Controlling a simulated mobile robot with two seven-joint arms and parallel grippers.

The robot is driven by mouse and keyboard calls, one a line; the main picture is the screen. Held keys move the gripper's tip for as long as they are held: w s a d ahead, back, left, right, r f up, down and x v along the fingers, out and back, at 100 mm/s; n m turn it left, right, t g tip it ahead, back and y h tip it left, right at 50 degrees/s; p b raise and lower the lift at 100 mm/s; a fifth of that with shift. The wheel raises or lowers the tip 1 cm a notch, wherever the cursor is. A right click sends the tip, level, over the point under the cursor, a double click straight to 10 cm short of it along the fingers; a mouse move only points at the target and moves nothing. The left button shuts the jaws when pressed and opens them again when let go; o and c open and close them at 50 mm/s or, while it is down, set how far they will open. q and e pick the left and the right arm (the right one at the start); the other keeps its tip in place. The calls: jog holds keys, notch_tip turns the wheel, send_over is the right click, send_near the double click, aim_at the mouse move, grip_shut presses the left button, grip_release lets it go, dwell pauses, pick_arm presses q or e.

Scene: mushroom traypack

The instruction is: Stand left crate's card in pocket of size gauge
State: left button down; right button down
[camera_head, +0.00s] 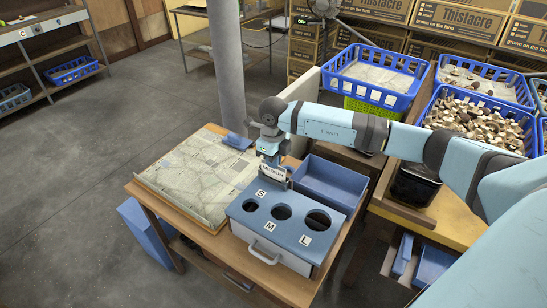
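The size gauge (241,216) is a box with a blue top, holes marked S, M and L, and a handle on its front. A small white card (273,172) with dark lettering stands about upright at the gauge's back edge, its lower edge at the small blue pocket (288,183). My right gripper (272,161) points down right over the card and appears shut on its top edge. How deep the card sits in the pocket cannot be told. The left crate (379,93), blue with a grey liner, stands on a green crate. My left gripper is not in view.
A tray with a map-like grey surface (195,170) lies left of the gauge on the wooden table. An empty blue bin (331,181) stands behind the gauge. A grey post (226,70) rises behind the table.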

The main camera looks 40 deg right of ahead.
jog(key=shift+f, duration=0.1)
dwell(0.3)
jog(key=c, duration=1.3)
grip_release()
notch_tip(320, 180, up, 14)
jog(key=shift+f+b, duration=0.1)
jog(key=shift+b, duration=0.25)
jog(key=shift+s+f, duration=0.1)
